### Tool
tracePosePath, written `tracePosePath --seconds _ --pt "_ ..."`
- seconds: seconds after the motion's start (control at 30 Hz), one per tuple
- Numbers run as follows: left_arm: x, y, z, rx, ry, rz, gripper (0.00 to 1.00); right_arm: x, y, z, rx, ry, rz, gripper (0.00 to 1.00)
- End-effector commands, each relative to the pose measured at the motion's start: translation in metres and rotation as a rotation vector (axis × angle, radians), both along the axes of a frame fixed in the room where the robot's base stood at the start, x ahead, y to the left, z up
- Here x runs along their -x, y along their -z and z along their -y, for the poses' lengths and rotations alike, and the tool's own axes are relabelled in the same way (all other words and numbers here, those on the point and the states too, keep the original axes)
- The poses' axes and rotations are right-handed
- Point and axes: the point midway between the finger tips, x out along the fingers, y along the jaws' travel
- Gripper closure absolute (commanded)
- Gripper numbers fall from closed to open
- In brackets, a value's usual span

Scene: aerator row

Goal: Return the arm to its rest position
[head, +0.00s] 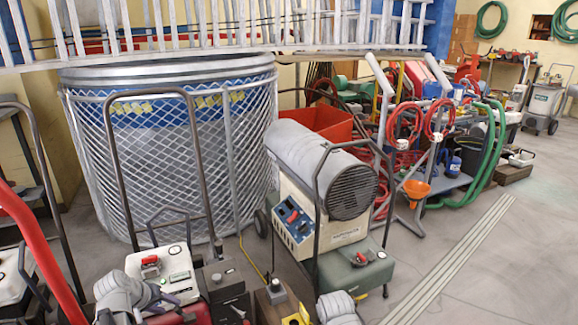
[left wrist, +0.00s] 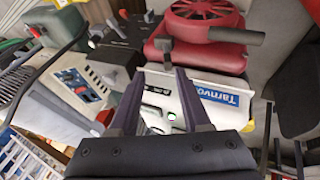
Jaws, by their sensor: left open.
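My left gripper (left wrist: 160,74) shows in the left wrist view with its two dark fingers apart and nothing held between them. Behind the fingers is a white-panelled machine (left wrist: 223,116) with a blue label and a red round-topped engine (left wrist: 205,20). I cannot tell whether the fingers touch it. In the head view a grey rounded arm part, which looks like my left arm, is at the bottom left, over the machines there. The left fingertips are not clear in that view. My right gripper cannot be made out.
A white-topped machine (head: 164,272) and a red one (head: 190,315) stand close at the bottom left. A heater (head: 325,185) with a tubular frame stands centre, before a large mesh cage (head: 150,150). Bare floor (head: 530,225) lies at the right.

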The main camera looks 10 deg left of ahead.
Motion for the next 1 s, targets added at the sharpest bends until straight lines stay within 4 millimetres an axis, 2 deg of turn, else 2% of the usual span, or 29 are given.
tracePosePath --seconds 0.23,0.37,0.5,0.6,0.7,1.0 --pt "-0.005 0.016 0.118 -0.063 0.263 -0.147 0.53 0.0 0.0 0.0 0.0 0.0 0.0 0.53" --pt "0.005 0.023 0.18 -0.121 0.41 -0.234 0.53 0.0 0.0 0.0 0.0 0.0 0.0 0.53" --pt "0.024 0.028 0.238 -0.198 0.558 -0.318 0.53 0.0 0.0 0.0 0.0 0.0 0.0 0.53" --pt "0.04 0.03 0.273 -0.26 0.652 -0.37 0.53 0.0 0.0 0.0 0.0 0.0 0.0 0.53" --pt "0.055 0.031 0.299 -0.318 0.727 -0.411 0.53 0.0 0.0 0.0 0.0 0.0 0.0 0.53" --pt "0.092 0.03 0.349 -0.461 0.882 -0.485 0.53 0.0 0.0 0.0 0.0 0.0 0.0 0.53"
